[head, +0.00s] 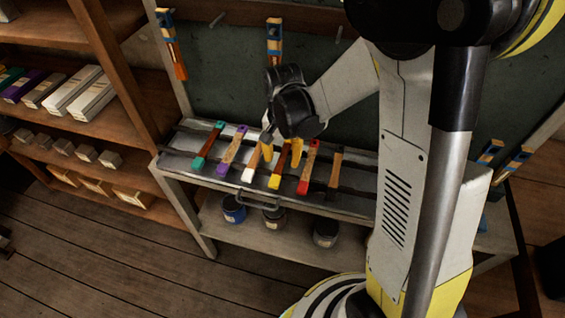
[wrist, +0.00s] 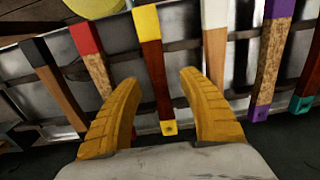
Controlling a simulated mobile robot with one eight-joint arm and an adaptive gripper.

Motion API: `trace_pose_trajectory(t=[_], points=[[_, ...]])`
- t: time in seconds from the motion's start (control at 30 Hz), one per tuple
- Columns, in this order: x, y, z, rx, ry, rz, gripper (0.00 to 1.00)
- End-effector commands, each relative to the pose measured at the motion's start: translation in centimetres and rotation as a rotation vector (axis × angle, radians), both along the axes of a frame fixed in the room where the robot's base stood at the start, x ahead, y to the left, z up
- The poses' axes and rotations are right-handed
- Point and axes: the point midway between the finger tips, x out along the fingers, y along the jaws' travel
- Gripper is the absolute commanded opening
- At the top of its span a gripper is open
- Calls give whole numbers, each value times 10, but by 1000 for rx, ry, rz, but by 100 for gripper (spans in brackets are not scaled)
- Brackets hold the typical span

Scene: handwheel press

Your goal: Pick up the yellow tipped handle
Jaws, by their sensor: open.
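The yellow tipped handle (head: 279,173) lies on the grey bench among a row of handles, with a dark red-brown shaft. In the wrist view, the yellow tipped handle (wrist: 151,65) runs between the two yellow fingers, with yellow at both ends. My gripper (head: 282,152) is above the row, over this handle. In the wrist view, my gripper (wrist: 160,78) is open, one finger on each side of the shaft, with nothing held. I cannot tell how far the fingertips are above it.
A white tipped handle (head: 250,168) and a red tipped handle (head: 307,168) lie on either side. Purple (head: 232,150), teal (head: 207,148) and black tipped (head: 335,170) handles lie farther out. Cans (head: 325,233) stand on the lower shelf. Wooden shelving (head: 130,100) stands at the left.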

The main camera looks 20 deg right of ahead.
Motion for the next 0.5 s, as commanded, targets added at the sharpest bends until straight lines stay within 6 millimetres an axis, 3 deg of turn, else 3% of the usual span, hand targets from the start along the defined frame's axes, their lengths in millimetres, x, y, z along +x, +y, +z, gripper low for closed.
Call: trace_pose_trajectory(t=[0.2,0.37,0.5], points=[[0,0,-1,0,0,0,49],[0,0,-1,0,0,0,1],[0,0,-1,0,0,0,0]])
